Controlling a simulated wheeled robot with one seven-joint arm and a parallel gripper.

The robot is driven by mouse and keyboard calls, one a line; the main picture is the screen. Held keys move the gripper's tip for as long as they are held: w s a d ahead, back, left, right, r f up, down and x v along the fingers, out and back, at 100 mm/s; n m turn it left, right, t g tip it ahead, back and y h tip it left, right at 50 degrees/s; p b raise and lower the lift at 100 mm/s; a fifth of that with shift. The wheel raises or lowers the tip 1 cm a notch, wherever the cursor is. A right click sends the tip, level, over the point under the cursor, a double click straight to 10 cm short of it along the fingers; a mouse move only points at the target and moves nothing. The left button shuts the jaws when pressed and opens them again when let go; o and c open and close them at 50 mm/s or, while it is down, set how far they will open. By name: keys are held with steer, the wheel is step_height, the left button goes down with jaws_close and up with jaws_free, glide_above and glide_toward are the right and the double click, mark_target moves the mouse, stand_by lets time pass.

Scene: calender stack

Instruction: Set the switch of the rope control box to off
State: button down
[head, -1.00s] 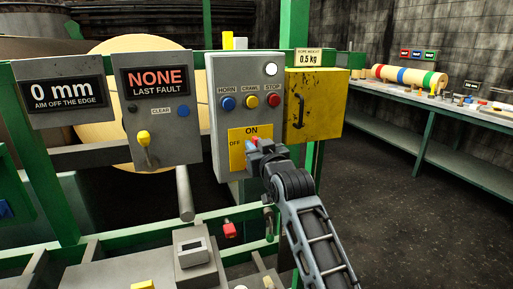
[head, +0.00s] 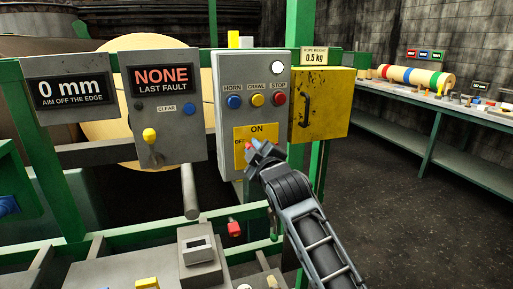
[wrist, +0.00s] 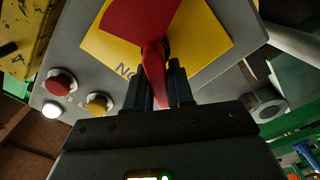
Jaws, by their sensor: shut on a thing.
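The rope control box (head: 227,110) is a grey panel with a yellow ON/OFF plate (head: 241,133) low on its front. In the wrist view the yellow plate (wrist: 215,38) surrounds a red switch handle (wrist: 152,70). My gripper (head: 257,152) is in front of the plate in the head view and covers much of its lower right. In the wrist view my gripper (wrist: 160,85) has its dark fingers on either side of the handle's narrow end and is shut on it. The handle's exact setting is mostly hidden there.
Horn, crawl and stop buttons (head: 257,99) and a lit white lamp (head: 277,67) sit above the plate. A yellow cabinet (head: 325,105) is close on the right. A fault panel (head: 165,120) is on the left. Green rails (head: 212,220) run below. Open floor lies right.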

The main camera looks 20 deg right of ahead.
steer(key=n, duration=0.1)
steer(key=n+p, duration=0.1)
steer(key=n, duration=0.1)
steer(key=shift+a+f+n, duration=0.15)
steer(key=shift+f+n, duration=0.15)
steer(key=shift+f, duration=0.05)
steer(key=shift+a+f+n+p, duration=0.1)
steer(key=shift+f+n+p, duration=0.15)
steer(key=shift+n, duration=0.6)
steer(key=shift+f+n+p, duration=0.15)
steer(key=shift+n+p, duration=0.15)
steer(key=shift+n, duration=0.55)
steer(key=c, duration=1.1)
jaws_free()
steer(key=shift+s, duration=3.9)
